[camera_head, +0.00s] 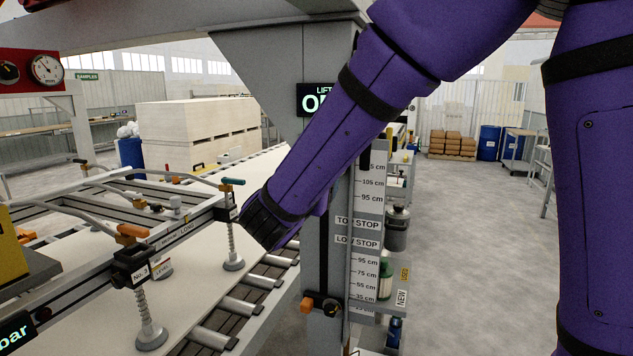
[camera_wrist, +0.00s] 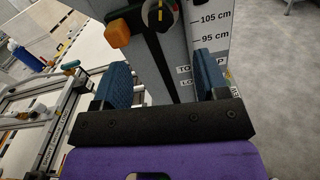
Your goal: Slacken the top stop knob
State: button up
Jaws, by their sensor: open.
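In the wrist view a stop clamp on the grey post shows at the top edge. It has an orange handle (camera_wrist: 118,34) at the left and a round dark knob (camera_wrist: 160,14) with a yellow mark, partly cut off. My gripper (camera_wrist: 163,72) is open and empty, its two blue-grey fingers apart in front of the post, below the clamp. In the head view my gripper (camera_head: 262,222) is beside the post at about the height of the TOP STOP label (camera_head: 357,223). My arm hides the upper clamp there. A lower clamp with an orange handle (camera_head: 307,305) sits near the post's bottom.
A centimetre scale (camera_head: 369,200) runs down the post. A suction frame (camera_head: 155,215) with spring cups stands over a pale sheet (camera_head: 90,255) on the roller conveyor (camera_head: 262,281) at the left. Open floor (camera_head: 450,230) lies to the right.

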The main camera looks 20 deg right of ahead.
jog(key=shift+w+d, duration=0.1)
dwell(0.3)
jog(key=x, duration=1)
jog(key=shift+w+d, duration=0.15)
jog(key=shift+w, duration=0.15)
jog(key=c, duration=0.9)
